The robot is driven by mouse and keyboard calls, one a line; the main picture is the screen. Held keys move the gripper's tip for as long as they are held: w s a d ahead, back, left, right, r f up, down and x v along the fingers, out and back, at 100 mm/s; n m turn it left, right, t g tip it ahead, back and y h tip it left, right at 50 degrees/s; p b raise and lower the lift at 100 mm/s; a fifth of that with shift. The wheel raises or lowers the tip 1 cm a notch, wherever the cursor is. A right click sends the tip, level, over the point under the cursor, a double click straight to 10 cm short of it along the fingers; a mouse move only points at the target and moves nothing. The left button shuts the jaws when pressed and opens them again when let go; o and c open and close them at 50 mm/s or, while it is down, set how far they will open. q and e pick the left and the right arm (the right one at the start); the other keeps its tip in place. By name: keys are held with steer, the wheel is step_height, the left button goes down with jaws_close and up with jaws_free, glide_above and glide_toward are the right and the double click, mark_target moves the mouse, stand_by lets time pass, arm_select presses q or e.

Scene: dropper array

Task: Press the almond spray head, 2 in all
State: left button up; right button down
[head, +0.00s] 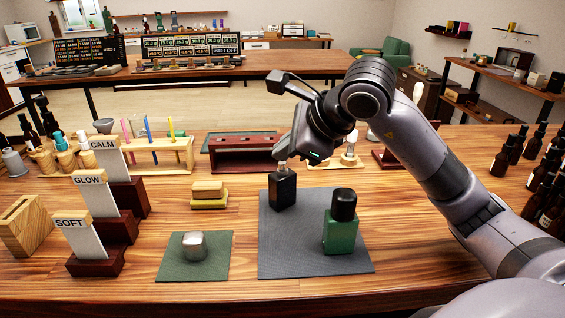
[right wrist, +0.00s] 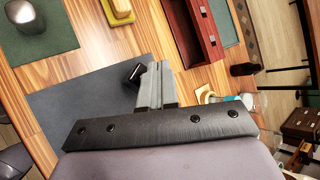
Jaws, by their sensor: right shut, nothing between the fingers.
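A small black bottle (head: 282,190) stands upright on a dark grey mat (head: 310,259). My right gripper (head: 282,167) is shut and empty, pointing down at the top of this bottle. Its fingers hide the bottle's top, and I cannot tell whether they touch it. In the right wrist view, the shut fingers (right wrist: 158,72) show beside a dark piece of the bottle (right wrist: 133,74). A green bottle with a black cap (head: 340,225) stands on the same mat, nearer and to the right. No almond label is readable on either bottle. My left gripper is not in view.
A metal lump-like piece (head: 194,246) sits on a green mat (head: 168,268) to the left. Stands marked CALM, GLOW and SOFT (head: 80,232) are at the left. A dark red rack (head: 243,157) stands behind. Several dark bottles (head: 505,155) stand at the right.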

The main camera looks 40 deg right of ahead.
mark_target(287, 176)
steer(key=shift+f, duration=0.25)
stand_by(0.5)
steer(key=shift+r+p, duration=0.4)
steer(key=shift+r, duration=0.45)
step_height(287, 176, up, 5)
steer(key=p, duration=0.4)
steer(key=shift+s, duration=0.1)
stand_by(0.6)
